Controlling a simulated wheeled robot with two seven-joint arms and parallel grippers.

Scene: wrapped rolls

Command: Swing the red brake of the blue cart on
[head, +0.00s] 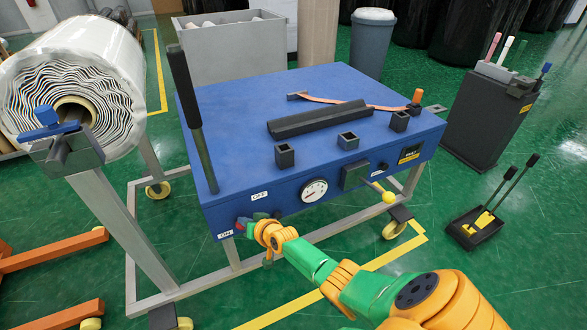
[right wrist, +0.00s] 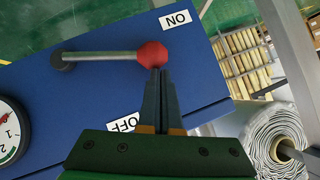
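The blue cart (head: 330,110) stands in front of me, with a dial gauge on its front face. The red brake is a grey rod with a red knob (right wrist: 152,54) in the right wrist view. The rod runs across the blue face between the ON label (right wrist: 176,19) and the OFF label (right wrist: 125,124). My right gripper (right wrist: 160,75) has its two fingers together, tips at the knob on its OFF side. Whether they touch it is hard to tell. In the head view my right gripper (head: 256,228) covers most of the brake. My left gripper is not in view.
A large wrapped roll (head: 75,85) lies on a metal stand at the left. A black upright handle (head: 190,115) rises at the cart's left edge. A yellow-knobbed lever (head: 388,197) sticks out of the front. A black dustpan (head: 475,230) lies on the green floor at right.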

